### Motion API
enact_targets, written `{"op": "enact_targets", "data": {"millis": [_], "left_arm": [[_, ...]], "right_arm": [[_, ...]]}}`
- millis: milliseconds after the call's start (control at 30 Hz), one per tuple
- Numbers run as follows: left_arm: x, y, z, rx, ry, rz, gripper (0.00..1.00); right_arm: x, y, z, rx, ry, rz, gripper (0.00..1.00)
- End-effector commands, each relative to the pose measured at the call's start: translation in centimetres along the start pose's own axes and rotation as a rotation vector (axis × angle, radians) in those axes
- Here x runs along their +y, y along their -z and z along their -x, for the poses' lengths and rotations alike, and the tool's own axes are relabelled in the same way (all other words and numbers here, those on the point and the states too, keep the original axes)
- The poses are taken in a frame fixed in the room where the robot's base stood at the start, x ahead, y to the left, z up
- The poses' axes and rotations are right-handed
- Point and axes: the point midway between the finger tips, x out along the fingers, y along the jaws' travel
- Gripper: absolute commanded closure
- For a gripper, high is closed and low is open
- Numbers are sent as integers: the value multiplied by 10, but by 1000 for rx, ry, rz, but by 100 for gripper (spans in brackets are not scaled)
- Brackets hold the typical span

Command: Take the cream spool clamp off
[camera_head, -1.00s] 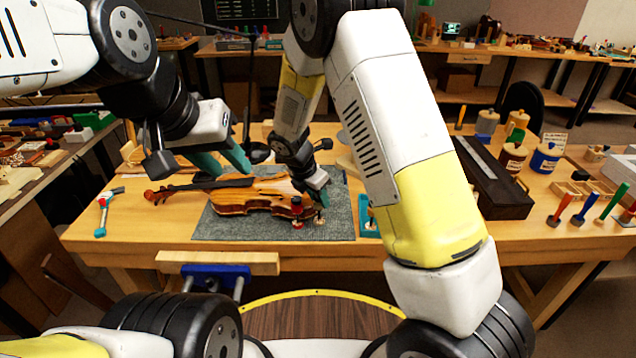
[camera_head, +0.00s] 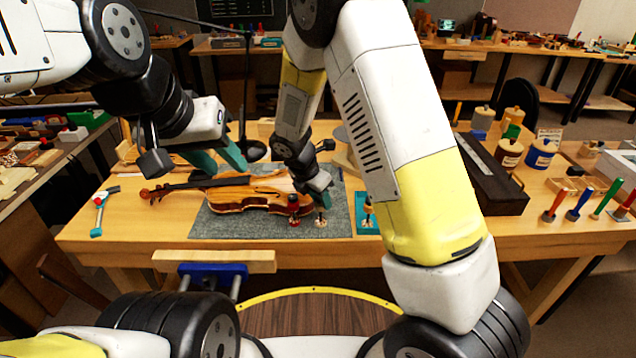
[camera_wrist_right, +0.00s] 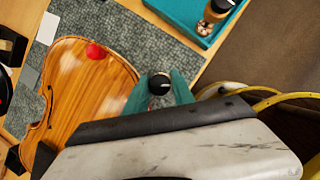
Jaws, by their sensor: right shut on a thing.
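The violin (camera_head: 245,199) lies on a grey mat (camera_head: 335,228), its neck to the left. My right gripper (camera_head: 321,208) is low at the violin's right end, shut on the cream spool clamp (camera_head: 321,220). In the right wrist view its teal fingers (camera_wrist_right: 160,95) close around the clamp's dark top (camera_wrist_right: 159,84), just beside the violin's edge; whether the clamp touches the violin is hidden. A red clamp (camera_head: 293,208) stands at the violin's front edge, and also shows in the wrist view (camera_wrist_right: 94,51). My left gripper (camera_head: 220,160) is open and empty above the violin's neck.
A teal tray (camera_head: 366,228) holding another clamp (camera_head: 368,208) stands right of the mat, partly behind my right arm. A hammer (camera_head: 100,210) lies at the bench's left. A dark case (camera_head: 490,185), jars (camera_head: 540,155) and upright coloured-handled tools (camera_head: 580,203) stand at the right.

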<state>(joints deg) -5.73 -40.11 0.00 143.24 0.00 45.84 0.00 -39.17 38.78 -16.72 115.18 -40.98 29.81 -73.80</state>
Motion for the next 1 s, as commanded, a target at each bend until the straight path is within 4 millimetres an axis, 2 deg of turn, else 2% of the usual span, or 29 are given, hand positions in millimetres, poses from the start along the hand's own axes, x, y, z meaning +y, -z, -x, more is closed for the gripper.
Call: {"op": "enact_targets", "data": {"millis": [267, 1000], "left_arm": [[0, 0, 0, 0, 0, 0, 64], [0, 0, 0, 0, 0, 0, 64]], "right_arm": [[1, -3, 6, 0, -2, -1, 100], [1, -25, 60, 0, -2, -1, 100]]}}
